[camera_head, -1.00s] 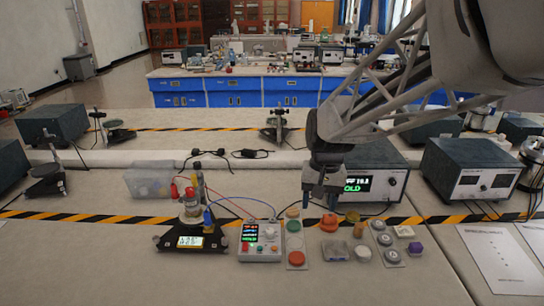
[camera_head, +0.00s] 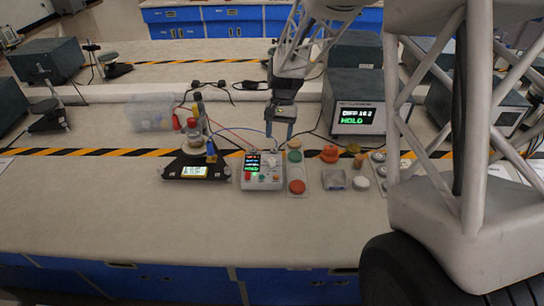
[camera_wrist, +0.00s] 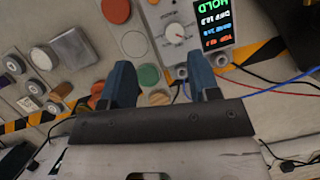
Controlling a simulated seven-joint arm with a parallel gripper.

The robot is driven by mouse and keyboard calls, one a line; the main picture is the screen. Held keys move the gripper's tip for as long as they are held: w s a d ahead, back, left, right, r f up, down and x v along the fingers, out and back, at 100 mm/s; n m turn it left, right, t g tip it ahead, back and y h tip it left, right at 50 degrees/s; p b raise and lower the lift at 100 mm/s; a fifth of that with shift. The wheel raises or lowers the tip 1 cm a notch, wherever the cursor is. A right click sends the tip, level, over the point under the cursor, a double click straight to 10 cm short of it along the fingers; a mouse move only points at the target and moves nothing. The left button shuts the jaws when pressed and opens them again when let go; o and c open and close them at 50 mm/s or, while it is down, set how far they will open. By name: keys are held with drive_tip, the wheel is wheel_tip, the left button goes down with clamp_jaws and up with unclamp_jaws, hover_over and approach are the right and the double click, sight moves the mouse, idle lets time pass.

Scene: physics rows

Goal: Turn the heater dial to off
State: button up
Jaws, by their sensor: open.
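The heater dial (camera_wrist: 175,32) is a small light knob on a white scale plate, beside a lit screen that reads HOLD at the top, in the wrist view. It sits on a pale control box (camera_head: 262,183) on the bench; the dial is small in the head view (camera_head: 269,162). My gripper (camera_head: 280,134) points down just behind the box's right side, its blue fingers apart and empty. In the wrist view my gripper (camera_wrist: 160,68) shows both fingers, with the dial beyond the gap between them, apart from both. The dial's exact setting is too small to read.
A stand with a dark base (camera_head: 195,170) is left of the box, wires running between them. Red (camera_head: 297,187) and green (camera_head: 294,156) buttons are close on the right. A teal meter (camera_head: 357,105) reading HOLD stands behind. The bench front is clear.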

sight(272, 160)
drive_tip(key=w+a+f, duration=0.1)
drive_tip(key=f, duration=0.1)
drive_tip(key=shift+w+a+f+g, duration=0.35)
drive_tip(key=shift+w+g, duration=0.05)
drive_tip(key=shift+f, duration=0.1)
drive_tip(key=shift+x, duration=3.8)
drive_tip(key=c, duration=0.9)
